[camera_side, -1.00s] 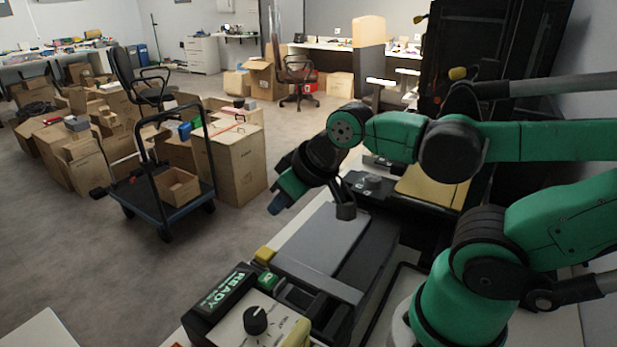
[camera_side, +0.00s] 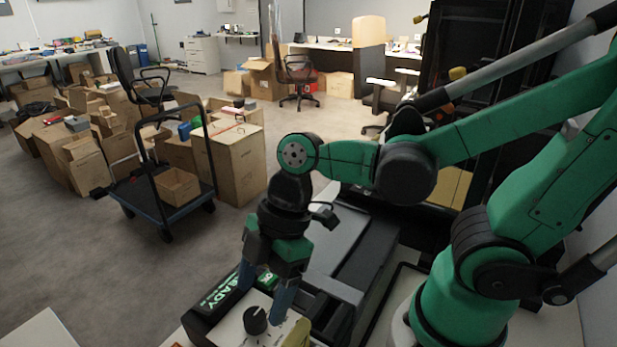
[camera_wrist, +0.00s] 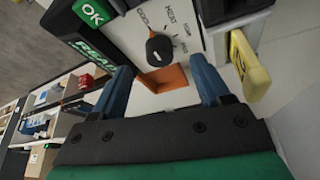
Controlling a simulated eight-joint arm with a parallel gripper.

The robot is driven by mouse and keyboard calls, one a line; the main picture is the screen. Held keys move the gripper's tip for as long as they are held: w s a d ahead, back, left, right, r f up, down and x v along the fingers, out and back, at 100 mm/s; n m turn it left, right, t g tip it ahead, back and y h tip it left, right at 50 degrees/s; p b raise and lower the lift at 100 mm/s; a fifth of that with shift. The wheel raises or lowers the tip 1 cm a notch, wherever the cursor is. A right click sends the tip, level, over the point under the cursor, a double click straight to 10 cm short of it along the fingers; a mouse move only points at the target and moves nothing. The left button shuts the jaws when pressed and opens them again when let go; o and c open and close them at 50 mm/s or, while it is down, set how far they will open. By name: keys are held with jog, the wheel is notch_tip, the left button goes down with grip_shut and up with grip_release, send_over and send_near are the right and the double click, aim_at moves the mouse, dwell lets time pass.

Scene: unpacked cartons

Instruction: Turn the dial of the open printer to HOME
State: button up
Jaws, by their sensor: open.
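The dial is a black round knob (camera_side: 255,321) on the pale control panel (camera_side: 235,330) of the printer at the bottom of the side view. The knob (camera_wrist: 159,48) shows between and beyond my fingertips in the wrist view, with small labels around it. The lettering is too small to read surely, and I cannot tell which label the knob points at. My gripper (camera_side: 264,292) points down above the panel. Its blue fingers (camera_wrist: 161,74) are spread and empty, one on either side of the knob in the wrist view, apart from it.
A green READY display (camera_side: 219,291) and a green OK button (camera_wrist: 91,13) lie beside the dial. A yellow part (camera_wrist: 248,66) stands at the panel's other side. The printer's grey body (camera_side: 338,240) lies behind. A trolley (camera_side: 165,190) and cartons stand on the floor.

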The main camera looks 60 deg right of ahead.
aim_at(256, 315)
jog(key=shift+x, duration=1.6)
grip_shut()
